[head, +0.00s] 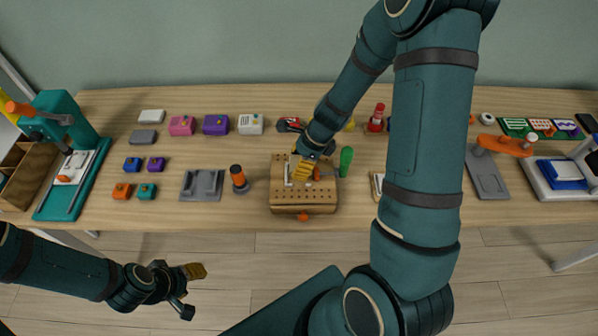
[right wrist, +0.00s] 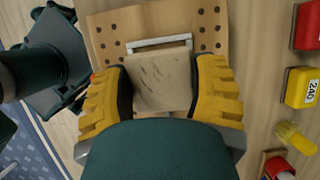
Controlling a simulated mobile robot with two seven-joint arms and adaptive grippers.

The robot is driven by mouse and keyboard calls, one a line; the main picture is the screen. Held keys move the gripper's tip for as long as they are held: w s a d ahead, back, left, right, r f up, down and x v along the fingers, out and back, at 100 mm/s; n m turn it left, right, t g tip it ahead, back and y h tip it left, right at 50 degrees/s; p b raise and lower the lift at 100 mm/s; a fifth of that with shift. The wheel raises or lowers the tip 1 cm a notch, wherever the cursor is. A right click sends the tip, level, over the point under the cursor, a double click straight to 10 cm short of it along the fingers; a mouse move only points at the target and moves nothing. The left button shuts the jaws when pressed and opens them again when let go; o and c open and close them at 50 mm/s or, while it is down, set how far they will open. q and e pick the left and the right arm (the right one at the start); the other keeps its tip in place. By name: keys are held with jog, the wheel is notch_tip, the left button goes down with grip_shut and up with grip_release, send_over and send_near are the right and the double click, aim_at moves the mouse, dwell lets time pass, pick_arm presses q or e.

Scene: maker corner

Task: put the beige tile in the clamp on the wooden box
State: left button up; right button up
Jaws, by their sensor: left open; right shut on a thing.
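The wooden box (head: 304,209), with rows of holes in its top, stands at the front middle of the table. A pale metal bar of the clamp (right wrist: 160,42) crosses the box top in the right wrist view. My right gripper (head: 302,170) is over the box, its yellow fingers shut on the sides of the beige tile (right wrist: 160,82), which has dark scratches. The tile's far edge is close by the bar; I cannot tell whether they touch or whether the tile is seated. In the head view my gripper mostly hides the tile. My left gripper (head: 191,290) is open and empty, off the table's front edge.
A grey tray (head: 202,185) lies further left. Several coloured boxes line the back. My right arm covers the table right of the box.

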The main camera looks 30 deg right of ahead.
notch_tip(320, 180, down, 4)
jog(key=shift+r+b, duration=0.15)
jog(key=shift+b, duration=0.6)
jog(key=shift+r, duration=0.1)
jog(key=o, duration=1.2)
jog(key=shift+o, duration=0.2)
